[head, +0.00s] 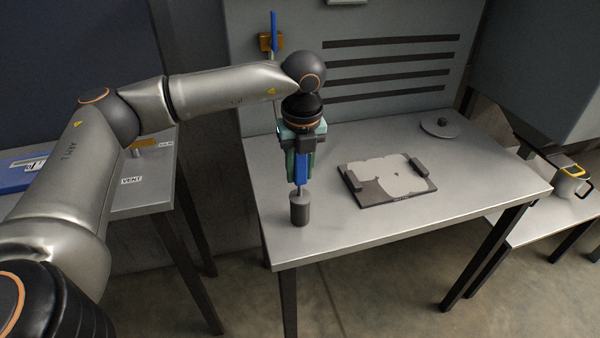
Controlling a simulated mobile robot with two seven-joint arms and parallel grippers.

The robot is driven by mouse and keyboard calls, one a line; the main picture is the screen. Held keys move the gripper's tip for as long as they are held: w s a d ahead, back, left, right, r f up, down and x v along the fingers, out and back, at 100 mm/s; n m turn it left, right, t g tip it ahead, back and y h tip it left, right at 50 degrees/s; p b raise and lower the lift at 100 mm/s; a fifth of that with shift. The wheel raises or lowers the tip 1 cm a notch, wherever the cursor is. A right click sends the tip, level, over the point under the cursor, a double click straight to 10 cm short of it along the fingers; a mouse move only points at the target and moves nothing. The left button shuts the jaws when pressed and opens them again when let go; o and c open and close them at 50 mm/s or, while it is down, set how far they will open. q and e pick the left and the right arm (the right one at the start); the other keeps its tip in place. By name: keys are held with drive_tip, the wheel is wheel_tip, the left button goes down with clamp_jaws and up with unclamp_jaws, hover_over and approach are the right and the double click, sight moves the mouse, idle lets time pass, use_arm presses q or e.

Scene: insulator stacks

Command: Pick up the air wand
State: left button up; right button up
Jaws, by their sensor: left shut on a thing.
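My left gripper (300,160) points down over the left front part of the grey table (350,235). It is shut on an upright blue-handled tool, which I take for the air wand (301,170). The handle sits between the fingers, and a thin grey stem shows below it. The stem meets a dark grey cylinder (300,209) at the table's front left; I cannot tell whether it stands inside it or is joined to it. The fingers hide the handle's upper part. My right gripper is not in view.
A dark plate with pale patches and two raised blocks (385,182) lies mid-table. A round grey lid-like disc (440,128) lies at the back right. A blue stick (274,32) stands in an orange bracket (270,42) by the back panel. The table's front right is clear.

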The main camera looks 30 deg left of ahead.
use_arm(q)
clamp_jaws()
drive_tip(key=shift+r, duration=0.1)
wheel_tip(320, 180, up, 10)
drive_tip(key=shift+r+p, duration=0.2)
drive_tip(key=shift+p, duration=0.25)
drive_tip(key=shift+r+p, duration=0.55)
drive_tip(key=shift+r, duration=0.2)
wheel_tip(320, 180, up, 6)
drive_tip(key=p, duration=0.4)
drive_tip(key=shift+p, duration=0.4)
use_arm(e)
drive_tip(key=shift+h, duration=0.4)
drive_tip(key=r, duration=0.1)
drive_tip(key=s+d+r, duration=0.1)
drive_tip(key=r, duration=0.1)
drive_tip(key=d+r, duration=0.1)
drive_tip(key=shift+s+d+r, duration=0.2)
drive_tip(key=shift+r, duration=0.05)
